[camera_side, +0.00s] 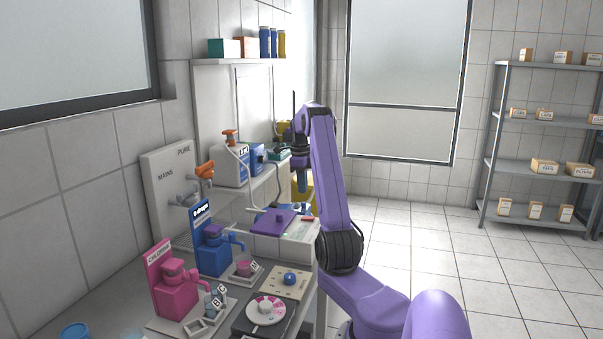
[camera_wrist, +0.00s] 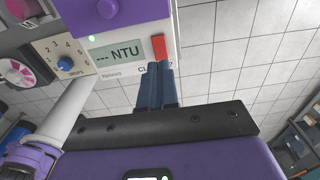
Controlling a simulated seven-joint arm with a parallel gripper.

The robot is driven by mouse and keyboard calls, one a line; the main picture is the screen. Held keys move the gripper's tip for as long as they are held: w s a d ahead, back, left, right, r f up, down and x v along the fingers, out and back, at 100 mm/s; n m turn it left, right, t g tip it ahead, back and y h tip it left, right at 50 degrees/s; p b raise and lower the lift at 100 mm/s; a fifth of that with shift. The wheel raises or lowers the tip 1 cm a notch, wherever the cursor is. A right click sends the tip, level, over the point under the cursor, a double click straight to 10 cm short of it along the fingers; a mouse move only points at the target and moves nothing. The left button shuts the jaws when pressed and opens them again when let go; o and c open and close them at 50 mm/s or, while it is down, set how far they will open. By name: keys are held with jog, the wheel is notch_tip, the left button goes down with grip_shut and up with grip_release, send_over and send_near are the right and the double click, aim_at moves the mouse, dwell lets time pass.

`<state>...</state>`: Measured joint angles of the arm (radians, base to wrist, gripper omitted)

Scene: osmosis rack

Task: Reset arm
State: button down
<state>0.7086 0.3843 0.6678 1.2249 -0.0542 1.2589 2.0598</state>
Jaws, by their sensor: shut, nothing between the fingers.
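My arm is purple and stands at the right end of the bench in the side view, bent over at the top. My gripper (camera_side: 303,186) hangs pointing down above the far part of the bench. In the wrist view my gripper (camera_wrist: 158,68) shows two blue fingers close together with nothing between them. Ahead of the fingertips is a white meter (camera_wrist: 130,55) with a display reading "--- NTU" and a red button (camera_wrist: 158,47). The meter has a purple lid (camera_side: 274,221) in the side view. I cannot tell how far the fingertips are from the button.
A blue dispenser (camera_side: 212,248) and a pink dispenser (camera_side: 175,292) stand along the bench. A dial box (camera_side: 289,282) and a round white dial (camera_side: 266,312) lie nearer. Shelves with boxes (camera_side: 543,166) stand far right. The floor between is clear.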

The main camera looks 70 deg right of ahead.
notch_tip(320, 180, up, 5)
jog(key=w+a+n, duration=1)
jog(key=w+a, duration=0.3)
jog(key=a, duration=0.3)
jog(key=a+n, duration=1.1)
jog(key=a, duration=0.9)
jog(key=s+a+f+n, duration=0.1)
jog(key=s+a+n, duration=0.5)
jog(key=a+n, duration=0.15)
jog(key=s+a+f+n, duration=0.1)
jog(key=s+a+n, duration=0.4)
jog(key=a+n, duration=0.3)
jog(key=s+a+f+n, duration=0.1)
jog(key=s+a+n, duration=0.1)
jog(key=s+n, duration=0.4)
jog(key=s+a+f+n, duration=0.2)
jog(key=s+n, duration=0.4)
jog(key=s, duration=0.4)
jog(key=shift+f+t+y, duration=0.2)
jog(key=shift+t+y, duration=0.1)
jog(key=shift+t, duration=0.1)
